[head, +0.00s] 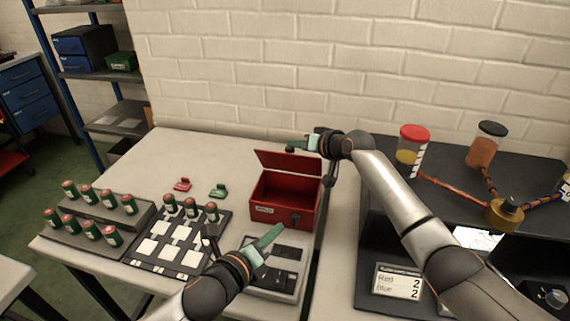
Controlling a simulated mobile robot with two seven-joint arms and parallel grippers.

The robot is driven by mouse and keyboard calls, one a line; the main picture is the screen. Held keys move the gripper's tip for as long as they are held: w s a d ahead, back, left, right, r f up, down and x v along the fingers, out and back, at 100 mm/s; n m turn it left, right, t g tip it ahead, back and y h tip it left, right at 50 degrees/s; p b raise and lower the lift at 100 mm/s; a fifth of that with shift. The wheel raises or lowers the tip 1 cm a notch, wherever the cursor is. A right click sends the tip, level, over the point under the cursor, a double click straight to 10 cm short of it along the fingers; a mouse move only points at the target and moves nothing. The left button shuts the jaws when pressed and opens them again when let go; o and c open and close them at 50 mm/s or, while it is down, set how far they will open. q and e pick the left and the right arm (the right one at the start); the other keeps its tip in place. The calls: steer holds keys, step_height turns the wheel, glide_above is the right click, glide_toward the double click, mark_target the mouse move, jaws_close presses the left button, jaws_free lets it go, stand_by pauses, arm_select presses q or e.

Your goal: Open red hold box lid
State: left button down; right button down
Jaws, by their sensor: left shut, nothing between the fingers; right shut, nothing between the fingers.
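The red hold box (284,213) stands on the pale table near the middle of the head view. Its lid (289,164) is raised and tilted up at the back, so the dark red inside shows. My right gripper (294,148) is shut and empty, just above and behind the lid's top right edge; I cannot tell whether it touches the lid. My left gripper (276,231) is shut and empty, in front of the box and over the grey device (287,281), with its fingers pointing up and right.
Several green cylinders with red caps stand in a stepped rack (144,209) at left and on a black board with white squares (147,249). A red clip (183,184) and a green clip (218,191) lie behind. A black station (455,150) with two jars fills the right.

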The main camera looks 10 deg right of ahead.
arm_select(q)
steer(key=w+r+m+t+y, duration=0.2)
steer(key=w+r+m+y, duration=0.15)
steer(key=w+m, duration=0.2)
steer(key=m, duration=0.2)
glide_toward(288, 158)
steer(key=f, duration=0.1)
steer(key=w+f, duration=0.1)
steer(key=w+d+f, duration=0.1)
steer(key=f, duration=0.1)
steer(key=shift+w, duration=0.1)
steer(key=shift+w+d+r, duration=0.2)
steer(key=shift+w+r, duration=0.1)
steer(key=shift+w, duration=0.3)
steer(key=shift+w+d+r, duration=0.25)
steer(key=shift+w+r, duration=0.05)
steer(key=shift+w, duration=0.3)
steer(key=shift+w+d+r, duration=0.2)
steer(key=shift+w+r, duration=0.05)
steer(key=shift+w, duration=0.35)
steer(key=shift+r, duration=0.1)
